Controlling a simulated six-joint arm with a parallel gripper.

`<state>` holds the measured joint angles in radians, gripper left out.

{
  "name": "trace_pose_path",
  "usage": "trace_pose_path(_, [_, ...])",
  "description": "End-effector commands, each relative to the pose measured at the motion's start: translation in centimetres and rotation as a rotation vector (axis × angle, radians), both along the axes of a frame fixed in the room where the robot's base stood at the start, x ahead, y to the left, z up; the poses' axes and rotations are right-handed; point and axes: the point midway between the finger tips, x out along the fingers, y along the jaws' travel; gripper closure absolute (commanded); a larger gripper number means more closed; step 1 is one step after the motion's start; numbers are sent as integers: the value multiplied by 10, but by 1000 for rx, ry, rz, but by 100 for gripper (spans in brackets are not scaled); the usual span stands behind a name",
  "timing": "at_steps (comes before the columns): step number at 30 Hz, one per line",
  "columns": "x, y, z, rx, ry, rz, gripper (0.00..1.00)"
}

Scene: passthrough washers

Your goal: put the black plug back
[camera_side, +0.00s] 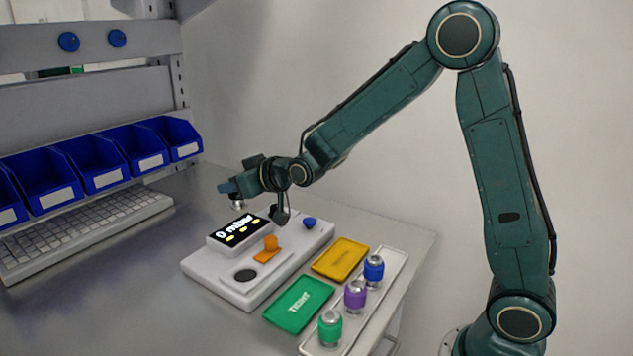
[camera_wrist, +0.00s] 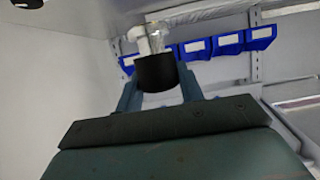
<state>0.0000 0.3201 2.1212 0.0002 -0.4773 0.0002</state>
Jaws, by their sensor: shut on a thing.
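The black plug (camera_wrist: 155,72), a short black cylinder with a clear or metallic end, sits between the two fingers of my gripper (camera_wrist: 158,92) in the wrist view. In the side view my gripper (camera_side: 230,188) points left, shut, held in the air above the back of the white tester (camera_side: 215,270). A small shiny end of the held plug (camera_side: 237,204) shows just below the fingers; the rest is hidden. The tester has a lit display (camera_side: 241,230) and a dark round spot (camera_side: 245,275) at its front; I cannot tell whether that is a hole or a pad.
An orange part (camera_side: 270,244) and a blue knob (camera_side: 309,223) are on the tester. A green tray (camera_side: 298,304) and yellow tray (camera_side: 340,258) lie to its right. A pale rack (camera_side: 316,348) holds green, purple and blue fittings. A keyboard (camera_side: 85,232) and blue bins (camera_side: 95,165) are left.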

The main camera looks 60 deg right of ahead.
Motion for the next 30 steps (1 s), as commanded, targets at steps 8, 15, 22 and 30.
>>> trace_pose_path(8, [-10, -10, -1, -1, 1, -66, 92])
trace_pose_path(15, [-28, -27, -21, -2, 2, -179, 92])
trace_pose_path(22, [-50, -48, -38, -3, 2, -319, 92])
trace_pose_path(30, [-81, -73, -50, -5, 3, -508, 92])
